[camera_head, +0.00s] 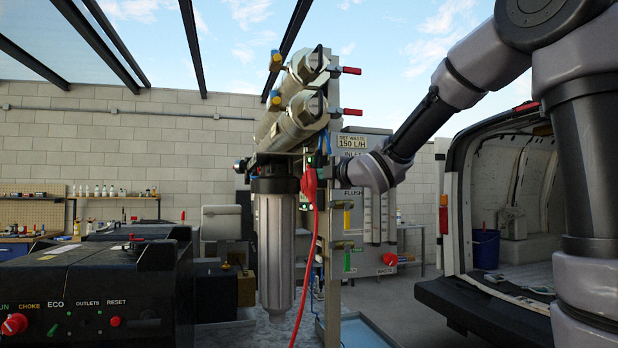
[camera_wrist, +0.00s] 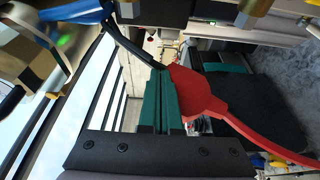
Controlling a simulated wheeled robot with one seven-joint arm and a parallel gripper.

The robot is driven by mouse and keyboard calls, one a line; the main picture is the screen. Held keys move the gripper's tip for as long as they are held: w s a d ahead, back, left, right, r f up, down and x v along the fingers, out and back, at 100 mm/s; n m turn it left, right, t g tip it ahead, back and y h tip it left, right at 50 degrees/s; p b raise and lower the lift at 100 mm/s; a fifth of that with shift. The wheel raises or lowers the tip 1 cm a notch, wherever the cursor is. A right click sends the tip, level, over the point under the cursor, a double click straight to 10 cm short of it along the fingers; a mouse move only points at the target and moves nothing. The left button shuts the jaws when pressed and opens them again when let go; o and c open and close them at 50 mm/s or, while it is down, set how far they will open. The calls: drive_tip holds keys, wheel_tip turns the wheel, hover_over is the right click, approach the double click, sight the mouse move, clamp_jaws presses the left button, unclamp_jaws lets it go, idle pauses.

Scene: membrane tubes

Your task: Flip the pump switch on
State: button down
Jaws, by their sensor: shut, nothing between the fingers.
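My gripper (camera_wrist: 158,80) shows in the wrist view with its green fingers closed together and nothing between them. In the head view my arm reaches in from the right, and its end is close to the membrane stand, largely hidden. A red plug (camera_wrist: 196,92) with a red cable is just right of the fingers in the wrist view; whether they touch, I cannot tell. It also shows in the head view (camera_head: 309,184). A small green light (camera_wrist: 66,40) glows at the upper left of the wrist view. I cannot clearly make out the pump switch itself.
Two membrane tubes (camera_head: 293,118) with red-handled valves sit above a clear filter housing (camera_head: 275,245). A panel with flow meters (camera_head: 376,215) stands behind. A black generator (camera_head: 90,290) is at left, an open van (camera_head: 520,190) at right. Blue tubing (camera_wrist: 75,12) runs close to the fingers.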

drive_tip(key=shift+s, duration=0.1)
idle(0.4)
drive_tip(key=s+d+f+m+g+h, duration=0.1)
drive_tip(key=s+d+f+m+h, duration=0.2)
drive_tip(key=d+m, duration=0.35)
drive_tip(key=s+d+f+m+g+h, duration=0.1)
drive_tip(key=s+d+m+h, duration=0.2)
drive_tip(key=s+d+m, duration=0.3)
drive_tip(key=s+d+f+m+g+h, duration=0.1)
drive_tip(key=s+d+f+m+h, duration=0.2)
drive_tip(key=d+m, duration=0.35)
drive_tip(key=s+d+f+m+g, duration=0.1)
drive_tip(key=s+f+m, duration=0.3)
drive_tip(key=s, duration=0.4)
drive_tip(key=s+d+f+m+g, duration=0.2)
drive_tip(key=s+m, duration=0.4)
drive_tip(key=s, duration=0.3)
wheel_tip(320, 180, down, 2)
drive_tip(key=shift+f+g+y, duration=0.1)
drive_tip(key=shift+g+y, duration=0.3)
drive_tip(key=shift+g, duration=0.5)
